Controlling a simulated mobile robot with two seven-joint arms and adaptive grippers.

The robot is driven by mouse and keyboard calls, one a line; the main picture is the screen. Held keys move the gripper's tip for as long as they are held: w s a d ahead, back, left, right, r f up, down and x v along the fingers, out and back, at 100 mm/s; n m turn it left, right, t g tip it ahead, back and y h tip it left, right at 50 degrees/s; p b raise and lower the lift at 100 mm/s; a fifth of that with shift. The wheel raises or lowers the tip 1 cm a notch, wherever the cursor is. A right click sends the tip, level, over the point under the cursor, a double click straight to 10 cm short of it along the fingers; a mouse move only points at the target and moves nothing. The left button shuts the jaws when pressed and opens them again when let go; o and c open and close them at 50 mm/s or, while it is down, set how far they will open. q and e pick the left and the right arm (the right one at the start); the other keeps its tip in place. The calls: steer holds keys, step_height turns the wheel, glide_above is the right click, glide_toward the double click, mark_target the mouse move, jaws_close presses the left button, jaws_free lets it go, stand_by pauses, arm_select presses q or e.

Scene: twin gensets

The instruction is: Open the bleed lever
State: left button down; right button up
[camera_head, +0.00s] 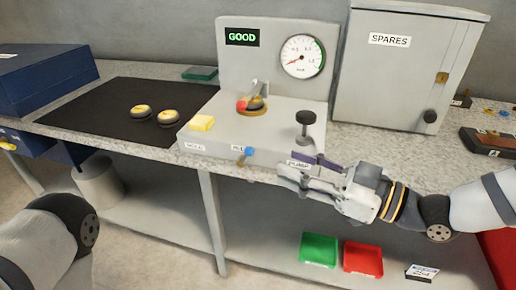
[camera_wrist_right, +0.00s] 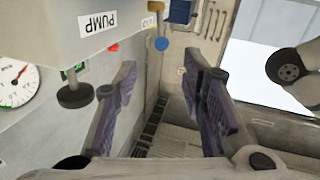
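The bleed lever (camera_head: 246,153) is a small blue knob on a brass-coloured stem at the front face of the grey test unit (camera_head: 215,141). Its label beside it is only partly readable. In the right wrist view the blue knob (camera_wrist_right: 161,44) shows ahead of and between the fingers, apart from them. My right gripper (camera_head: 296,171) is to the right of the lever, in front of the PUMP label. In the right wrist view my right gripper (camera_wrist_right: 161,72) is open and empty. Only my left arm shows at the lower left; its gripper is out of view.
A black pump knob (camera_head: 305,119) stands on the unit above my right gripper. A gauge (camera_head: 302,56) and a green GOOD display (camera_head: 242,37) are behind. A red-knobbed clamp (camera_head: 243,105) and yellow block (camera_head: 202,123) sit left. A SPARES cabinet (camera_head: 395,80) stands right.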

mark_target(249, 150)
steer(key=x, duration=1)
steer(key=shift+a, duration=0.2)
jaws_close()
